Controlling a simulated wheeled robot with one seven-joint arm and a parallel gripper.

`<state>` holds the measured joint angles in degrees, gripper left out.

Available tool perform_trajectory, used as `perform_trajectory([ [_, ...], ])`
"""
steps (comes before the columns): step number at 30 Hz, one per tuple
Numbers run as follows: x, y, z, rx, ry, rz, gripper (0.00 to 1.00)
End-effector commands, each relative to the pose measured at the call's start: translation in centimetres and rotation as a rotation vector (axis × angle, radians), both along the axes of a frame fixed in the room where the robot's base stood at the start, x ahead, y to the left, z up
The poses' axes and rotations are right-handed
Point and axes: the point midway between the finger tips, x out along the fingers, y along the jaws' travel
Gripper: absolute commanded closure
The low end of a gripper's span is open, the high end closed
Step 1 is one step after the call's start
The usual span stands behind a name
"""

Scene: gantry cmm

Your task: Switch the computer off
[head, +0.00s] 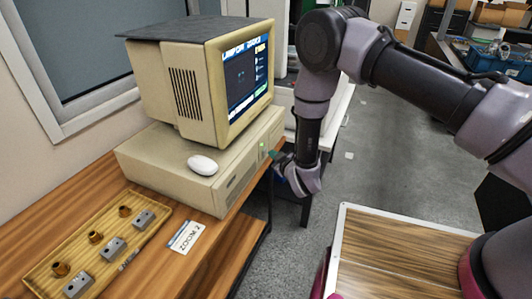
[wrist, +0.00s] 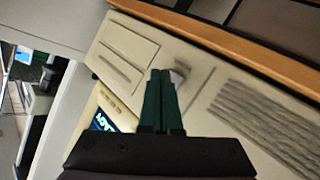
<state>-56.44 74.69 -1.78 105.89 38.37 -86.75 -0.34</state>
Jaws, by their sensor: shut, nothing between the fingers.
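The computer is a beige desktop case (head: 190,160) lying on the wooden table, with a boxy monitor (head: 185,90) on top. The monitor's screen (head: 248,70) is lit, with text on blue. A small green spot shows on the case's front in the head view. My gripper (head: 276,160) is at the front of the case, partly hidden by my wrist. In the wrist view its two green fingers (wrist: 160,72) are shut together and empty. Their tips lie close to a small light button (wrist: 181,72) on the front panel; I cannot tell whether they touch it.
A white mouse (head: 203,165) sits on the case. A wooden tray (head: 95,250) with metal parts and a label card (head: 186,237) lie on the table at left. Another wood-topped surface (head: 390,260) stands at lower right. Grey floor (head: 385,150) is open between.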

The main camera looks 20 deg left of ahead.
Motion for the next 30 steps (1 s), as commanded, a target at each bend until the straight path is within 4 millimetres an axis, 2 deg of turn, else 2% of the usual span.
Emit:
perform_trajectory([
  [10,0.01,0.07,0.01,0.0,0.0,0.0,1.0],
  [19,0.09,0.91,0.03,0.001,0.001,0.0,1.0],
  [30,0.06,0.74,0.02,0.0,0.0,0.0,1.0],
])
